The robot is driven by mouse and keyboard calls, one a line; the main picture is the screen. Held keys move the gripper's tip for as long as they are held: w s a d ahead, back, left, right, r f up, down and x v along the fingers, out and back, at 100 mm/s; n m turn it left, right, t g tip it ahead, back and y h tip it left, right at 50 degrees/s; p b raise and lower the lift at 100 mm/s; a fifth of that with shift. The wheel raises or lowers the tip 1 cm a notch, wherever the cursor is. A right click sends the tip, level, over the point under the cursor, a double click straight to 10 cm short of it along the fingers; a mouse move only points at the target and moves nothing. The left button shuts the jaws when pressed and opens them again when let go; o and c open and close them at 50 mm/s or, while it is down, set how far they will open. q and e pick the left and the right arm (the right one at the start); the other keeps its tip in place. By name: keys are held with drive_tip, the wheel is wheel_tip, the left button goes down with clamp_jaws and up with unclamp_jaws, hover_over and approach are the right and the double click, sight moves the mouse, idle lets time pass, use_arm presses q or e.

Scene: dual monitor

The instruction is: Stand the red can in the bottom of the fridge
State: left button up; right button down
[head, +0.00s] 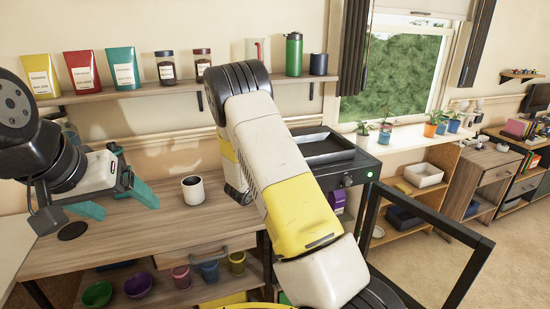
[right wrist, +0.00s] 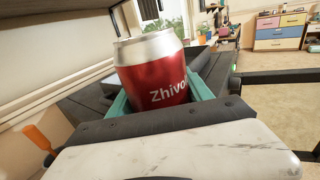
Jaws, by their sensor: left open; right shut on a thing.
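The red can (right wrist: 160,75) has a silver top and white lettering. In the right wrist view it sits between the teal fingers of my right gripper (right wrist: 170,96), which is shut on it. Its top is up, leaning slightly in the picture; its bottom is hidden by the gripper. The right gripper and can do not show in the head view, where my white and yellow arm fills the middle. My left gripper (head: 126,205) is open and empty over the left part of the wooden table. I cannot make out the fridge for certain in either view.
The wooden table (head: 150,240) holds a white mug (head: 193,190). A wall shelf (head: 150,92) carries pouches, jars and a green bottle (head: 293,54). Bowls and cups are below the table. A black frame (head: 470,265) stands at the right. Open floor (head: 505,250) lies beyond it.

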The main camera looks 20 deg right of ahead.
drive_tip(key=shift+f, duration=0.15)
drive_tip(key=c, duration=0.7)
unclamp_jaws()
drive_tip(key=shift+o, duration=1.3)
